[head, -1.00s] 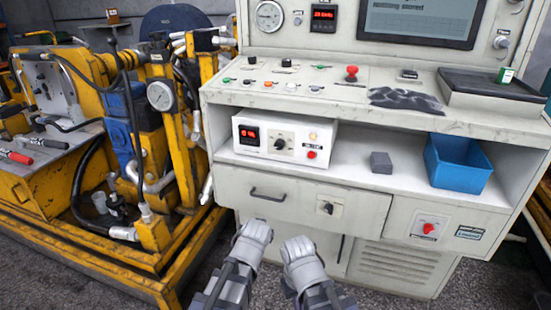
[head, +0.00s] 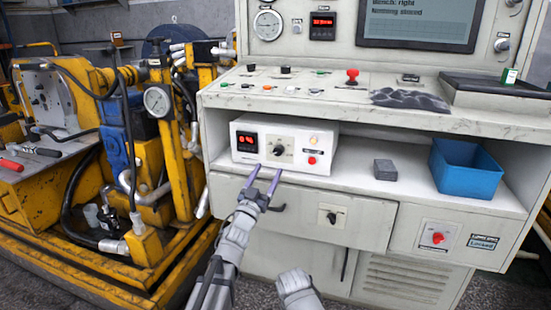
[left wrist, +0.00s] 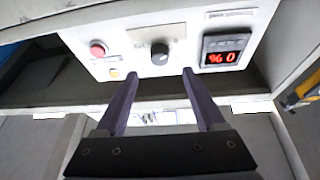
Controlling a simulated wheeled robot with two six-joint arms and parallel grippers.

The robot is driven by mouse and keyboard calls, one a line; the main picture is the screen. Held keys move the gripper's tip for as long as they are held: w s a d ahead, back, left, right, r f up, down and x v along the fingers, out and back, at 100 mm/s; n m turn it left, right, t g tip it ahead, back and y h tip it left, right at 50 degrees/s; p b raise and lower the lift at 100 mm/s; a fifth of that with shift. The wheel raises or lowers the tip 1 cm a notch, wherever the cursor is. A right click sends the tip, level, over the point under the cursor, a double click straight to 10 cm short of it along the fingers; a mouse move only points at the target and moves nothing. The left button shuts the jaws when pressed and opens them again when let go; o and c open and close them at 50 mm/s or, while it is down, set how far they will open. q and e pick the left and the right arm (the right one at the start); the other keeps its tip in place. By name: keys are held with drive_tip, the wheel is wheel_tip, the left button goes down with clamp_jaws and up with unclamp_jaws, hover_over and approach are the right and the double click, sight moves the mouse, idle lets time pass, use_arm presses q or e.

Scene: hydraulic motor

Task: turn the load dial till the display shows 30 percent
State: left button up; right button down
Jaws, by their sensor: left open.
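The white load box (head: 266,158) stands on the shelf of the grey console. Its black load dial (head: 279,149) sits mid-panel, with a red-lit display (head: 247,142) to its left. In the left wrist view the box appears upside down: the dial (left wrist: 160,55) lies between the fingertips' directions, and the display (left wrist: 222,59) seems to read 0 with a percent sign. My left gripper (head: 264,178) is open and empty, just in front of and below the panel, apart from the dial. Its fingers (left wrist: 158,72) also show in the left wrist view. My right arm shows low in the head view; its gripper fingers cannot be seen.
The box also has a red button (head: 312,161) and a pale lamp (head: 314,140). A grey block (head: 385,170) and a blue bin (head: 465,170) stand on the shelf to the right. A drawer handle (head: 277,207) juts out below the shelf. Yellow machinery (head: 165,130) is at left.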

sight(277, 153)
use_arm(q)
drive_tip(key=p+x, duration=0.2)
drive_tip(key=x, duration=0.5)
drive_tip(key=shift+w+d+r+p, duration=0.1)
drive_tip(key=shift+w+d+p, duration=0.05)
drive_tip(key=shift+w+p, duration=0.25)
drive_tip(key=shift+s, duration=0.1)
clamp_jaws()
